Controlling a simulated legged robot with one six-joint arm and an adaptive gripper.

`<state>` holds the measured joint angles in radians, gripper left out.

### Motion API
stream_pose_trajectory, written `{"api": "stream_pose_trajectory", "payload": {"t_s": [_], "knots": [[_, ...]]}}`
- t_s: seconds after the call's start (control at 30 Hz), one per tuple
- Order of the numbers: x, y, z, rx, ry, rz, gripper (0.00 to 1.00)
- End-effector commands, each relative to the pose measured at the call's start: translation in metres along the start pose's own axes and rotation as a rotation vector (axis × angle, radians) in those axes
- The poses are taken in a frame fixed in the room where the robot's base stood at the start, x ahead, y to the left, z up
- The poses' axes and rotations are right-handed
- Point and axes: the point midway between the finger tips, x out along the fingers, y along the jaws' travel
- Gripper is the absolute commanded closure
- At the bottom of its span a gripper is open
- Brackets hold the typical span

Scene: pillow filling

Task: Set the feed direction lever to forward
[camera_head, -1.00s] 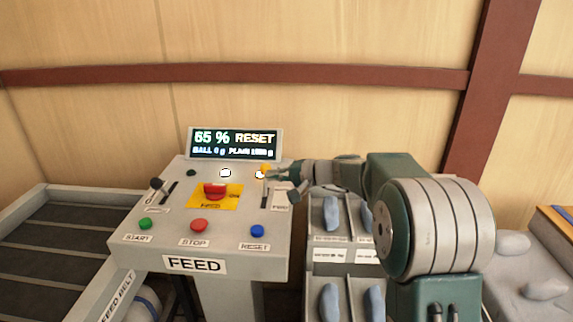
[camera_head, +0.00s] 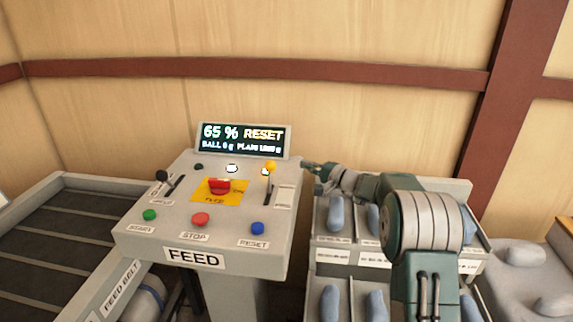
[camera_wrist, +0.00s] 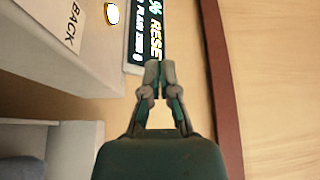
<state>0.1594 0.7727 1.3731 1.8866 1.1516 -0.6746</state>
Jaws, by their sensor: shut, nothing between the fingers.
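The feed console (camera_head: 140,232) stands left of my arm. A lever with a yellow knob (camera_head: 270,166) is on the right side of its sloped top, with its knob toward the display end of its slot. A label beside it is too small to read here. In the wrist view a BACK label (camera_wrist: 72,22) shows on the console top. A second lever with a black knob (camera_head: 162,176) is on the left side. My gripper (camera_head: 308,167) is just off the console's right edge, apart from the yellow lever. Its fingers (camera_wrist: 160,72) are shut and empty.
The display (camera_head: 242,139) reads 65 % RESET. A red switch (camera_head: 219,186) sits mid-panel, with green (camera_head: 149,215), red (camera_head: 200,219) and blue (camera_head: 257,229) buttons in front. Bins (camera_head: 345,246) stand below my arm. A belt (camera_head: 45,235) runs at left.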

Motion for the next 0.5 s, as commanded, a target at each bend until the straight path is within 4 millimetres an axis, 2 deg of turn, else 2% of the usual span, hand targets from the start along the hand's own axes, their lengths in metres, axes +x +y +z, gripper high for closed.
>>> {"api": "stream_pose_trajectory", "payload": {"t_s": [0.3,0.5], "knots": [[0.056,0.001,0.002,0.000,-0.003,0.001,1.00],[0.081,0.001,0.002,0.000,-0.002,0.002,1.00]]}}
